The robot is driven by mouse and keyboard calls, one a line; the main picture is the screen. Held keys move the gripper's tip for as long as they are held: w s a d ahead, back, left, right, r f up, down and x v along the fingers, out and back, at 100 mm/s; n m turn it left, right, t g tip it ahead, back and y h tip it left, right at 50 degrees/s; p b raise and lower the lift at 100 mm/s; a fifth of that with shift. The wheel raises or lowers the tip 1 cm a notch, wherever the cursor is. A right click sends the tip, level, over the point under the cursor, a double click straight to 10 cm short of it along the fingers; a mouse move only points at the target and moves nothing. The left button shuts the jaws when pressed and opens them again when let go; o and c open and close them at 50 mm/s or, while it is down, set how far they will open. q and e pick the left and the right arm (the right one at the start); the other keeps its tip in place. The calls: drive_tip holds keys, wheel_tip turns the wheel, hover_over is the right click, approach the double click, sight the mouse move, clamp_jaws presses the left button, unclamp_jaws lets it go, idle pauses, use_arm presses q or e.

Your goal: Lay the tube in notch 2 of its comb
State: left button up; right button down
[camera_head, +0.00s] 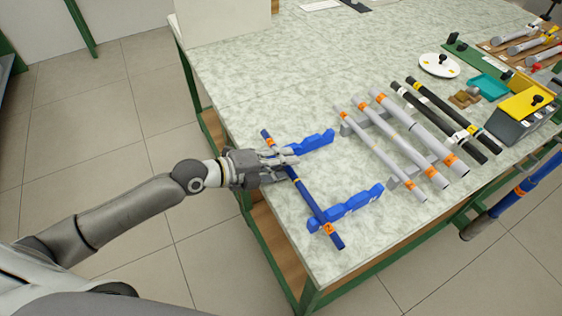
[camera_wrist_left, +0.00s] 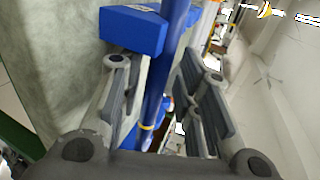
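The dark blue tube (camera_head: 306,194), with an orange band near its lower end, lies lengthwise across the left ends of the blue comb's two parts. These are the far part (camera_head: 316,140) and the near part (camera_head: 350,204). Which notch it is over, or whether it is seated, I cannot tell. My left gripper (camera_head: 290,157) is at the tube's upper half, beside the far part. In the left wrist view the tube (camera_wrist_left: 157,85) runs between the open fingers, with gaps on both sides. A blue comb block (camera_wrist_left: 132,30) is beside it. My right gripper is not in view.
Grey tubes (camera_head: 408,144) with orange bands lie on grey supports to the right, with black tubes (camera_head: 440,105) beyond. A yellow-lidded box (camera_head: 526,98) and teal tray (camera_head: 488,86) stand at the right. The table's left edge (camera_head: 235,175) is close under my left wrist.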

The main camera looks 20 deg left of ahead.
use_arm(q)
drive_tip(key=shift+o, duration=0.2)
drive_tip(key=shift+f, duration=0.3)
drive_tip(key=shift+s+a, duration=0.35)
drive_tip(key=shift+a, duration=0.2)
drive_tip(key=v, duration=0.7)
drive_tip(key=shift+a, duration=0.3)
drive_tip(key=shift+d+r, duration=0.1)
drive_tip(key=shift+d, duration=0.1)
